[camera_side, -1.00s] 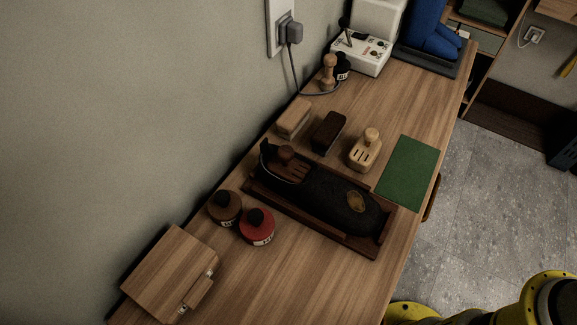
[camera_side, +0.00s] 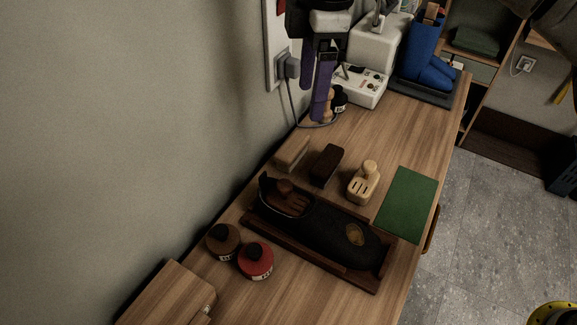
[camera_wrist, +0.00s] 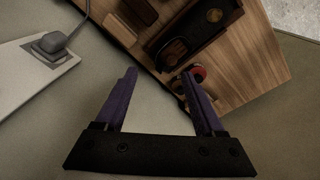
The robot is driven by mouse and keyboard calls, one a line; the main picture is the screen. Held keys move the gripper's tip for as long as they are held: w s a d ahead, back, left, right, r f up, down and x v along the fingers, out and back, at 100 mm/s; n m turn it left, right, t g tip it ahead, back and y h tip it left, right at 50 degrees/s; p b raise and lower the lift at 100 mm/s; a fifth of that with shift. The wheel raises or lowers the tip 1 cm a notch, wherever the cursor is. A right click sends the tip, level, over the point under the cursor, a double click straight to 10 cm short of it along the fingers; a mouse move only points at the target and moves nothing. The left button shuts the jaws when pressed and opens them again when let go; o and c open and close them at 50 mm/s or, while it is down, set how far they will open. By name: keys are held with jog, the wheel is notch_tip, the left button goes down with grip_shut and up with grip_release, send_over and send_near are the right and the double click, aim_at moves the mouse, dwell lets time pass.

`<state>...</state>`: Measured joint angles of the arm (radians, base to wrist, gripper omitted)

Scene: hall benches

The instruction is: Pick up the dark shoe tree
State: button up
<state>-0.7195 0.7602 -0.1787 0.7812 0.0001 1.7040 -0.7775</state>
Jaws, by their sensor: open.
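The dark shoe tree (camera_side: 285,190), brown with slots and a knob, sits in the opening of a black shoe (camera_side: 338,232) in a dark wooden tray (camera_side: 318,256) on the bench. The wrist view shows the shoe's opening with a dark form in it (camera_wrist: 172,51), near the fingers but beyond them. My gripper (camera_side: 316,106) hangs near the wall at the back of the bench, above and well apart from the shoe tree. Its purple fingers are spread with nothing between them in the wrist view (camera_wrist: 160,76).
A pale slotted shoe tree (camera_side: 362,184), dark brush (camera_side: 328,165) and pale brush (camera_side: 292,153) stand behind the tray. A red tin (camera_side: 255,262) and brown tin (camera_side: 222,242) are in front. A wall plug (camera_side: 290,67) and white machine (camera_side: 360,88) are near my gripper. A green mat (camera_side: 407,204) lies right.

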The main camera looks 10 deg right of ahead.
send_over(287, 183)
notch_tip(287, 183, down, 5)
jog(key=shift+n+g+h, duration=0.3)
jog(key=shift+n, duration=0.1)
notch_tip(287, 183, down, 8)
jog(key=shift+d+r, duration=0.1)
jog(key=shift+d, duration=0.05)
jog(key=shift+a+f, duration=0.2)
jog(key=shift+f, duration=2.55)
grip_shut()
